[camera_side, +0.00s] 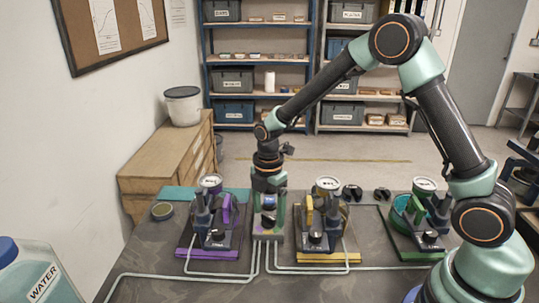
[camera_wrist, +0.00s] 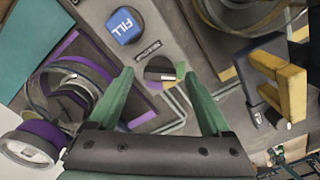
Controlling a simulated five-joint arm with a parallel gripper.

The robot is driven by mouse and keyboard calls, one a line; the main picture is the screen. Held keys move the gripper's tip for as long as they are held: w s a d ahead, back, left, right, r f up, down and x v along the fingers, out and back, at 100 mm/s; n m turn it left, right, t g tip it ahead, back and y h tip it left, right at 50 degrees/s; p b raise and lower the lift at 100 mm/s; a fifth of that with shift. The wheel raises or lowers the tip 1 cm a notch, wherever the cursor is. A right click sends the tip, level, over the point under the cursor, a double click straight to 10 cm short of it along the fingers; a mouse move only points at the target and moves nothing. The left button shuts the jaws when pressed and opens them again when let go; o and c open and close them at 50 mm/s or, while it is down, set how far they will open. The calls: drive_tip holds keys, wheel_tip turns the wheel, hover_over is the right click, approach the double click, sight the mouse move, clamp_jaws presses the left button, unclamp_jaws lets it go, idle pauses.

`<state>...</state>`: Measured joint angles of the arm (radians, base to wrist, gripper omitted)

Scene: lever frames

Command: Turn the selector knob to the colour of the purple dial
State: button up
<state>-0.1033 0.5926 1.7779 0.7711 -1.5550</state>
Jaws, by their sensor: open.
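My gripper (camera_wrist: 160,76) is open and empty, its two green fingers pointing down on either side of the small round selector knob (camera_wrist: 160,72) in the wrist view. The knob has a dark bar across it, with purple and green marks at its edge; which colour it points to I cannot tell. It sits on a grey panel (camera_wrist: 181,40), below a blue FILL button (camera_wrist: 124,25). In the side view my gripper (camera_side: 268,185) is just above this panel (camera_side: 268,232). A round dial with a purple band (camera_wrist: 35,140) is at left in the wrist view.
In the side view, a purple-based lever unit (camera_side: 215,252) stands left of the panel, a yellow-based one (camera_side: 328,257) right of it, and a green-based one (camera_side: 415,248) farther right. Pale pipes (camera_side: 180,277) run along the front of the table. A water container (camera_side: 40,280) stands front left.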

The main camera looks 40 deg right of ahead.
drive_tip(key=shift+f, duration=0.3)
clamp_jaws()
